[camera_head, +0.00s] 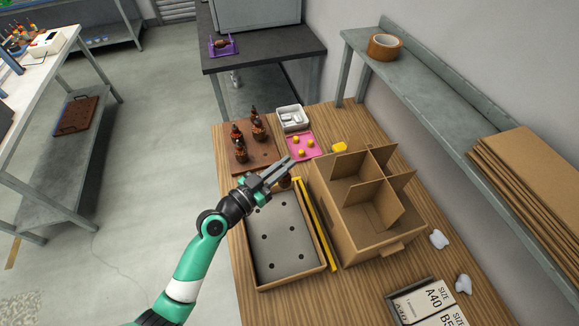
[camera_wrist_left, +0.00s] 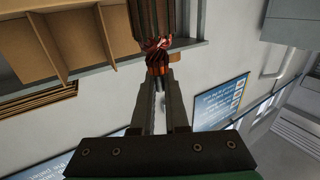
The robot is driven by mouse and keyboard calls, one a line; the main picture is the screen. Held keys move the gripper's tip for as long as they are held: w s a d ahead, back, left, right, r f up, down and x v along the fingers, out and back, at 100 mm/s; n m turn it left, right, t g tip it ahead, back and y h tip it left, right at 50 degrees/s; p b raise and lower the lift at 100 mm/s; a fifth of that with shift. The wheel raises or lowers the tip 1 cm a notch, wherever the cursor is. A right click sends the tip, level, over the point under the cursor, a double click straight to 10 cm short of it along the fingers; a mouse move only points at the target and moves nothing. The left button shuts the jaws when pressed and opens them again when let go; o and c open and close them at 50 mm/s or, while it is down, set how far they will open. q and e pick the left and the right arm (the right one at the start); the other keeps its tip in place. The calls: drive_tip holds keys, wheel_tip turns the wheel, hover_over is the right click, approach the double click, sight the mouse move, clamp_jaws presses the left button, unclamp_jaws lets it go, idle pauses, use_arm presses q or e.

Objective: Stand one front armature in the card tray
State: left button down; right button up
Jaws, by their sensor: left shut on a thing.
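My left gripper (camera_head: 288,169) is shut on an armature, which shows dark in the head view (camera_head: 285,182), just below the fingers. In the left wrist view the fingers (camera_wrist_left: 161,88) grip the lower end of the armature (camera_wrist_left: 157,48), with its red-brown windings and dark core beyond the tips. Several more armatures (camera_head: 240,152) stand on a brown board (camera_head: 267,157) behind the gripper. A shallow card tray (camera_head: 323,266) with a grey holed insert lies in front; its holes look empty where visible, and my gripper covers its far edge. My right gripper is not in view.
A divided cardboard box (camera_head: 349,229) stands right of the tray, with a yellow strip (camera_head: 318,228) between them. A pink mat (camera_head: 308,153) with yellow pieces and a white bin (camera_head: 292,119) lie behind. Size boxes (camera_head: 424,300) lie at the front right.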

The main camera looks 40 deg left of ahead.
sight(283, 185)
use_arm(q)
drive_tip(key=shift+a, duration=0.3)
drive_tip(key=shift+a+f, duration=0.15)
drive_tip(key=shift+f, duration=0.05)
wheel_tip(283, 185, down, 10)
drive_tip(key=b, duration=0.8)
drive_tip(key=shift+f+b, duration=0.2)
drive_tip(key=shift+b, duration=0.2)
drive_tip(key=shift+r, duration=0.15)
drive_tip(key=shift+f+b, duration=1.05)
drive_tip(key=shift+b, duration=0.1)
drive_tip(key=shift+c, duration=0.8)
unclamp_jaws()
